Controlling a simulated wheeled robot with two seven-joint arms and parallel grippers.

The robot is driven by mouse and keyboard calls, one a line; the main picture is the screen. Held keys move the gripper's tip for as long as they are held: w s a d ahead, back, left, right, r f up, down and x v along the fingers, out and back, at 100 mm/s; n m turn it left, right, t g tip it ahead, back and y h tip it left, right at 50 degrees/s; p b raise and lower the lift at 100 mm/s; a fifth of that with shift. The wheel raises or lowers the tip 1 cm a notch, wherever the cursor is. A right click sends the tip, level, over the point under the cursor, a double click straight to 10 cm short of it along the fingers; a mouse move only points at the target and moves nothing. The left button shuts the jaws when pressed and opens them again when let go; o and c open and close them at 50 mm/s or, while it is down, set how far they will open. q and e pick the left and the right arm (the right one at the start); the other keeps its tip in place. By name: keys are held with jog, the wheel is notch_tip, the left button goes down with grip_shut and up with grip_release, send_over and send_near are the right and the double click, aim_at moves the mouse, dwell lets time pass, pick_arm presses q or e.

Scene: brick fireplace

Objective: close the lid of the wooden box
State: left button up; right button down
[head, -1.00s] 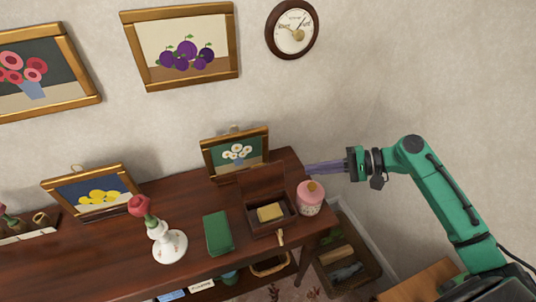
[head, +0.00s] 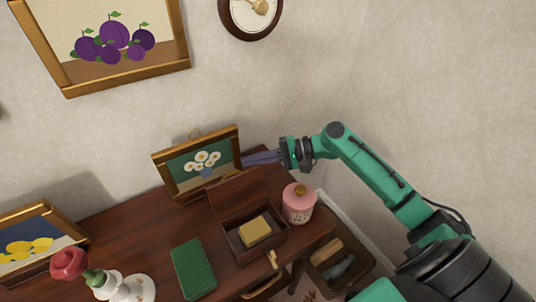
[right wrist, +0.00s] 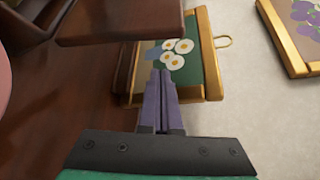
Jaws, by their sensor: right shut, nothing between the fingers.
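The wooden box (head: 276,244) stands on the dark wooden table with its lid (head: 240,200) raised upright at the back. A yellow block (head: 255,231) lies inside the box. In the right wrist view the lid (right wrist: 120,20) shows as a brown panel ahead of the fingers. My right gripper (head: 250,160) is shut and empty. It is behind the lid, near the daisy picture; the fingers also show in the right wrist view (right wrist: 160,85). I cannot tell whether the fingers touch the lid or the picture. My left gripper is not in view.
A framed daisy picture (head: 200,165) leans against the wall behind the box. A pink jar (head: 299,205) stands right of the box, and a green book (head: 193,268) lies to its left. A white vase (head: 125,288) is further left. A crate (head: 340,265) sits below the table's right side.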

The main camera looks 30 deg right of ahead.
aim_at(236, 188)
jog(key=s+a+p, duration=0.1)
jog(key=s+a+r+p, duration=0.1)
jog(key=shift+s+a+r, duration=0.1)
jog(key=shift+s+a, duration=0.2)
jog(key=shift+w, duration=0.1)
jog(key=shift+a, duration=0.1)
